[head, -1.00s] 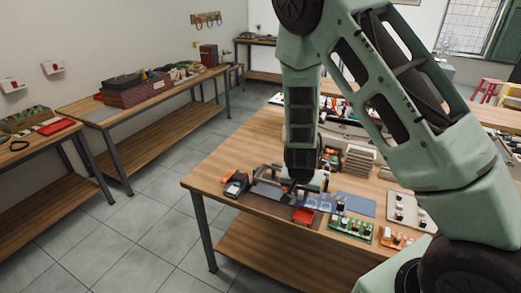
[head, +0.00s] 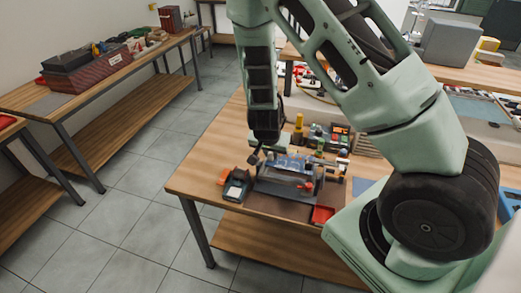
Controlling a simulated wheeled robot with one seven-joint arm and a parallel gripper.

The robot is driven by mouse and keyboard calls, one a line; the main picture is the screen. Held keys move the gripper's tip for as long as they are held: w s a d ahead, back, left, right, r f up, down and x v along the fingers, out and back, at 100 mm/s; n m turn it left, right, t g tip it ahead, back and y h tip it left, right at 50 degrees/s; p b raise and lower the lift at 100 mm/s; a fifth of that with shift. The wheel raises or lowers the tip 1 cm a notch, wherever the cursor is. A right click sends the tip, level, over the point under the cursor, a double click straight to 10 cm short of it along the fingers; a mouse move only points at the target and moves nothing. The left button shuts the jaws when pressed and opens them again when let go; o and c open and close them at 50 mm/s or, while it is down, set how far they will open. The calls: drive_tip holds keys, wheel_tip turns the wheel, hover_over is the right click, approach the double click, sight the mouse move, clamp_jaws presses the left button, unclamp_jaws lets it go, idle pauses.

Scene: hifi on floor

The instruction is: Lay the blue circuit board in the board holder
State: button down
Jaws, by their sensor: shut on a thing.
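The board holder (head: 302,186), a grey metal frame, stands on a dark mat near the table's front left. The board overlaps the holder's back part in the head view. I cannot tell whether it touches the holder or hangs just above it.
An orange and dark meter (head: 236,185) stands left of the holder. A small red tray (head: 322,214) is in front, at the right. A yellow bottle (head: 298,122) and electronic parts stand behind.

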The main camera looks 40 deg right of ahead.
sight(269, 158)
drive_tip(key=shift+w+f, duration=0.3)
drive_tip(key=shift+f, duration=0.2)
drive_tip(key=shift+f+b, duration=1.6)
drive_tip(key=shift+s+f, duration=0.1)
drive_tip(key=shift+f, duration=0.05)
idle(0.6)
drive_tip(key=c, duration=0.9)
unclamp_jaws()
drive_tip(key=shift+a, duration=0.1)
drive_tip(key=shift+w+r+p, duration=0.2)
drive_tip(key=shift+r+p, duration=0.4)
drive_tip(key=shift+s+r+p, duration=0.2)
drive_tip(key=shift+r+p, duration=2.1)
drive_tip(key=shift+r, duration=0.15)
